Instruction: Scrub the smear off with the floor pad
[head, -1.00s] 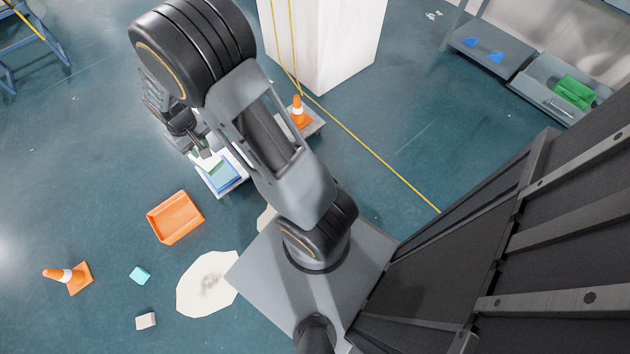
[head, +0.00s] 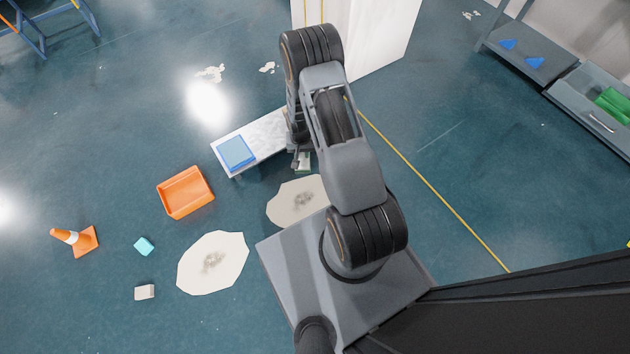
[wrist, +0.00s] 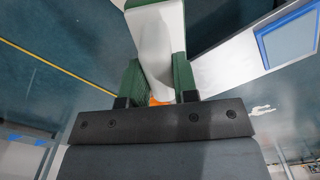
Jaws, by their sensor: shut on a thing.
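My gripper (wrist: 156,80) is shut on the floor pad (wrist: 156,45), a white block with a green face at its far edge in the wrist view. In the head view my gripper (head: 302,164) hangs between the low white bench and the nearer pale patch, with the pad partly hidden by the arm. A dark grey smear (head: 302,199) lies on the pale floor patch (head: 281,209) just below my gripper in the picture. Another grey smear (head: 212,261) lies on a second pale patch (head: 228,243) further left. I cannot tell the pad's height above the floor.
The low white bench (head: 262,140) carries a blue-framed square (head: 237,152). A white pillar (head: 375,35) rises behind my arm.

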